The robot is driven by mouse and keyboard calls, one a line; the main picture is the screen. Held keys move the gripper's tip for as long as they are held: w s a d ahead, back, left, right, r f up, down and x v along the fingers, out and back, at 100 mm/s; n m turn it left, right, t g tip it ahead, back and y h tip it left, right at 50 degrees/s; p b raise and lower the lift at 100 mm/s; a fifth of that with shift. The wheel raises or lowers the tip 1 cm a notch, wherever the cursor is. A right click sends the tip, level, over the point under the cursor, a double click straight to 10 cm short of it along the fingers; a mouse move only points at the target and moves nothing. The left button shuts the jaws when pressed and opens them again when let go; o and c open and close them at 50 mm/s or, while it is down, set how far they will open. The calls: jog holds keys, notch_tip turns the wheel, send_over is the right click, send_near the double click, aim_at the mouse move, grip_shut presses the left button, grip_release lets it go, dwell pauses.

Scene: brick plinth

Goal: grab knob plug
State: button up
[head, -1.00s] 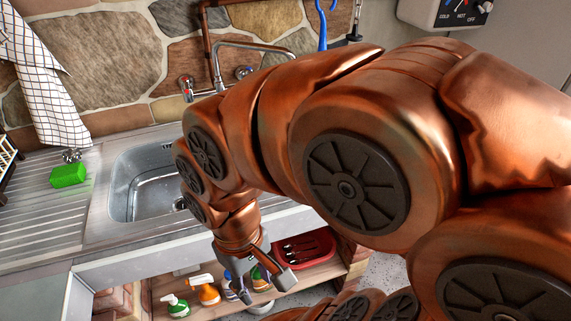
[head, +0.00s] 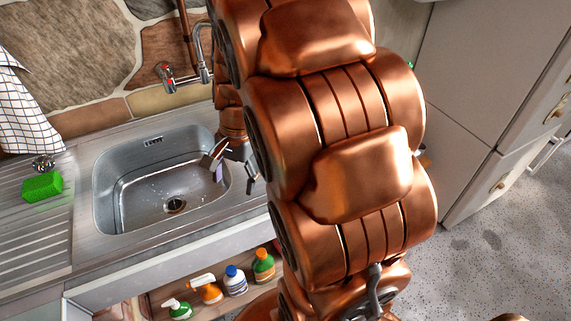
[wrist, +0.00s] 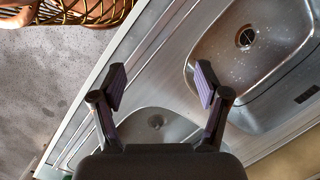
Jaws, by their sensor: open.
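A small silver metal piece, which looks like the knob plug (head: 43,163), sits at the back of the ribbed drainboard, just behind a green sponge (head: 41,187). I do not make it out in the wrist view. My gripper (head: 232,172) is in front of the right end of the steel sink (head: 110,205) in the head view, well to the right of the plug. In the wrist view my gripper (wrist: 160,85) has its two fingers wide apart with nothing between them. A round drain (wrist: 245,37) shows in the basin there.
A faucet (head: 205,65) rises at the back of the sink. A checkered towel (head: 22,115) hangs at the left. Several bottles (head: 235,280) stand on the shelf below the counter. A smaller basin (wrist: 125,118) shows in the wrist view. Tall cabinets (head: 490,110) stand at the right.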

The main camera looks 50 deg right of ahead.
jog(key=w+d+f+m+t, duration=0.1)
jog(key=w+d+f+m, duration=0.2)
jog(key=d, duration=0.7)
jog(key=w+d+f+m+t, duration=0.1)
jog(key=w+d+f+m, duration=0.2)
jog(key=d+f+m, duration=0.4)
jog(key=w+d+f+m+t+b, duration=0.1)
jog(key=d+f+m, duration=0.5)
jog(key=d, duration=0.8)
jog(key=shift+w+m+t, duration=0.6)
jog(key=shift+w+m, duration=0.3)
jog(key=shift+w, duration=0.5)
jog(key=x, duration=0.2)
jog(key=p+x, duration=0.1)
jog(key=x, duration=0.3)
jog(key=shift+s+a+f+p, duration=0.1)
jog(key=shift+s+a+p, duration=0.2)
jog(key=shift+s+a, duration=0.1)
jog(key=shift+w+f, duration=0.25)
jog(key=shift+f, duration=0.25)
jog(key=c, duration=1.2)
